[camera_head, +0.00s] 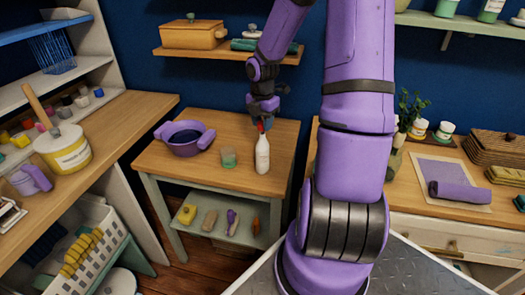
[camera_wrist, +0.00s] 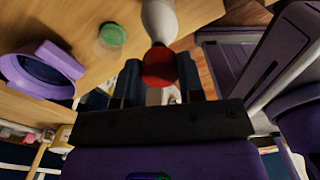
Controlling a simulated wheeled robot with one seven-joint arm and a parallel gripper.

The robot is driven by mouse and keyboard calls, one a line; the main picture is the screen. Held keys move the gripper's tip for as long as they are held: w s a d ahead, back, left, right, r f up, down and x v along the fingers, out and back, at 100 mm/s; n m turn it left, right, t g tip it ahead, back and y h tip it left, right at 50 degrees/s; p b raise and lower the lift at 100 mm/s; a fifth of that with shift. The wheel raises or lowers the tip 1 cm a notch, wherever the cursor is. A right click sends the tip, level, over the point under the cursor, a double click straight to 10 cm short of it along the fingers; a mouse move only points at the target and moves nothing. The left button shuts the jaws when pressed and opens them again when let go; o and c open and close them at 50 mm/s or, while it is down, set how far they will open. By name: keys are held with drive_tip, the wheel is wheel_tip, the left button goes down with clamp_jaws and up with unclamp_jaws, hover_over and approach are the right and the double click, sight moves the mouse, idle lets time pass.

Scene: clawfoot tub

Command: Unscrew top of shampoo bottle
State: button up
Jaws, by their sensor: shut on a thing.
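The shampoo bottle (camera_head: 262,155) is white with a red top (camera_head: 261,127) and stands upright on the small wooden table (camera_head: 220,184). My gripper (camera_head: 263,119) is above it, at the height of the red top. In the wrist view the white bottle body (camera_wrist: 159,20) is at the top and the red top (camera_wrist: 159,66) lies between the two dark fingers of my gripper (camera_wrist: 158,78). The gripper is shut on the red top. The exact finger contact is partly hidden in the head view.
A purple-handled pot (camera_head: 185,138) and a green-lidded jar (camera_head: 228,157) stand left of the bottle. A wall shelf (camera_head: 225,56) with a wooden box hangs behind. The table's front right is bare. A counter (camera_head: 415,195) with a purple roll is at right.

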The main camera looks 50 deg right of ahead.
drive_tip(key=shift+r, duration=1.75)
drive_tip(key=shift+d, duration=0.1)
